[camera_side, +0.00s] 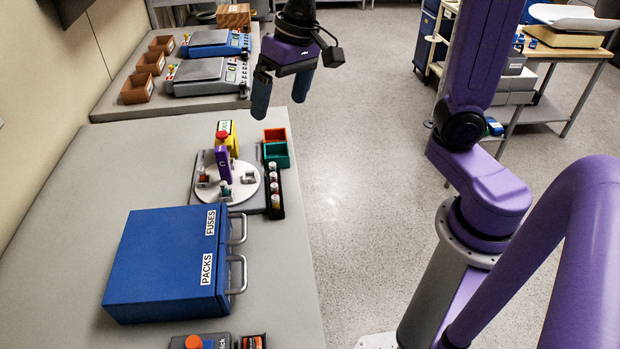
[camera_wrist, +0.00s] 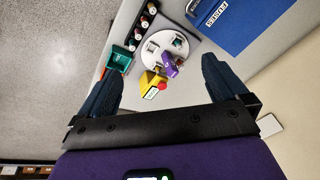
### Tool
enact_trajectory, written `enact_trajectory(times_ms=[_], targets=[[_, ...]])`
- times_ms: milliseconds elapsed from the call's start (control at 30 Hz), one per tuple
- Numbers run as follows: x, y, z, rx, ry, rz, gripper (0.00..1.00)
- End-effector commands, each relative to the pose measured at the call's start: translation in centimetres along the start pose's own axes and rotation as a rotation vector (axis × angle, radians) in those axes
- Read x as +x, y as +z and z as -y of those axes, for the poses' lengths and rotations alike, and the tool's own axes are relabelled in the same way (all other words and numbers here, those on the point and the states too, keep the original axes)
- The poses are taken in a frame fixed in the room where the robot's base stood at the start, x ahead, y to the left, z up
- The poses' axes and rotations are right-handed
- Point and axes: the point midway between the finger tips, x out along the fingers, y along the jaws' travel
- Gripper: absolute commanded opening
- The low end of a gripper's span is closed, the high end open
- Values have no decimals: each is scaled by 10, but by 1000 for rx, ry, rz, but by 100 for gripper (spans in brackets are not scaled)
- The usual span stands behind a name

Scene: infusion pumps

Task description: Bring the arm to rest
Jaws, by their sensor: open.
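My gripper (camera_side: 281,98) is open and empty, its two dark blue fingers pointing down, raised in the air beyond the far right part of the grey bench (camera_side: 110,185). In the wrist view my gripper (camera_wrist: 160,88) shows its fingers spread wide, with nothing between them touching either finger. My arm is purple and extends from its base at the right of the side view. Below in the wrist view is a round white turntable (camera_wrist: 163,47) with small parts and a purple piece marked C, also seen in the side view (camera_side: 241,190).
A blue case (camera_side: 160,260) labelled PACKS and FUSES stands on the bench. A yellow block with a red button (camera_side: 228,138), green bin (camera_side: 276,154), red bin (camera_side: 275,135) and vial rack (camera_side: 274,190) surround the turntable. Open floor (camera_side: 360,180) lies right of the bench.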

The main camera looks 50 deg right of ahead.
Motion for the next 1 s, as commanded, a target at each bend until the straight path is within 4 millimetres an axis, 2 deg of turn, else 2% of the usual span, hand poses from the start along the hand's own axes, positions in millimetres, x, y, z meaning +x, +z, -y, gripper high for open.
enact_trajectory(times_ms=[33,267,500,700,1000], targets=[[3,20,1,-84,2,19,100],[15,103,-7,-476,9,105,100],[25,180,-34,-870,11,184,100],[30,216,-54,-1072,10,224,100],[31,224,-58,-1124,9,233,100]])
